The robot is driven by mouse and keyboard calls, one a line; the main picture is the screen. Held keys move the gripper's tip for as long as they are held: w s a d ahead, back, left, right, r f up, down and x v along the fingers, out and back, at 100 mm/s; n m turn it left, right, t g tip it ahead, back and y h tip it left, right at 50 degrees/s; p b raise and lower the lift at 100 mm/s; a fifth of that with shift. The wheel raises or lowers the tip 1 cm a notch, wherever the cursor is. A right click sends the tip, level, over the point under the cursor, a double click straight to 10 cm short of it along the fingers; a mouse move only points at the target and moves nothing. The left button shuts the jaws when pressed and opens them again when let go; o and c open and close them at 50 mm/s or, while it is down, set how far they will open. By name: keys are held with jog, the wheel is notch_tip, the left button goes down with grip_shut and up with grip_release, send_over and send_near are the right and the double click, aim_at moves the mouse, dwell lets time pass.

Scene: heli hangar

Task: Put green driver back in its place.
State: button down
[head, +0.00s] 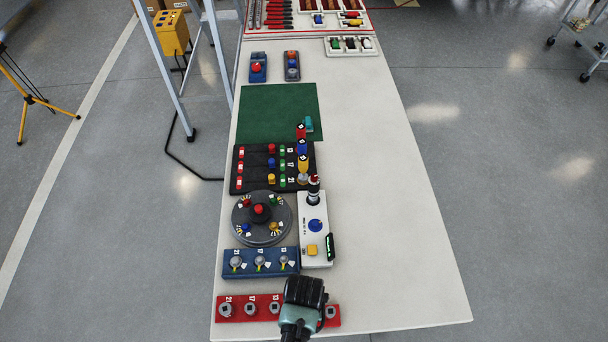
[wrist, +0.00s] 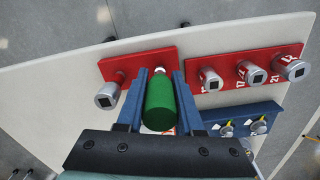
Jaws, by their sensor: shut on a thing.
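My gripper (wrist: 162,75) is over the red rack (wrist: 124,64), and in the head view my gripper (head: 304,290) covers part of that rack (head: 236,316) near the table's front end. The green driver, seen as a green cylindrical handle (wrist: 160,102), lies between the two blue fingers, which are shut on it. A small silver part shows at its far end, against the red rack. I cannot tell whether it touches the rack or sits in it. Several silver, round-ended pieces (wrist: 248,72) stand in the rack on both sides of my gripper. Numbered labels mark the rack.
A blue rack (head: 230,264) with several knobs lies just behind the red one. Beyond it are a round dark turntable (head: 243,226), a white panel (head: 321,259) and a black board (head: 237,184). The table's right side (head: 400,230) is clear.

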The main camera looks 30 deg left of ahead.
jog(key=shift+f+b, duration=0.3)
jog(key=shift+f, duration=0.15)
dwell(0.3)
jog(key=shift+c, duration=2.3)
grip_release()
notch_tip(320, 180, up, 8)
jog(key=p, duration=0.8)
jog(key=shift+f, duration=0.15)
jog(key=shift+f, duration=0.1)
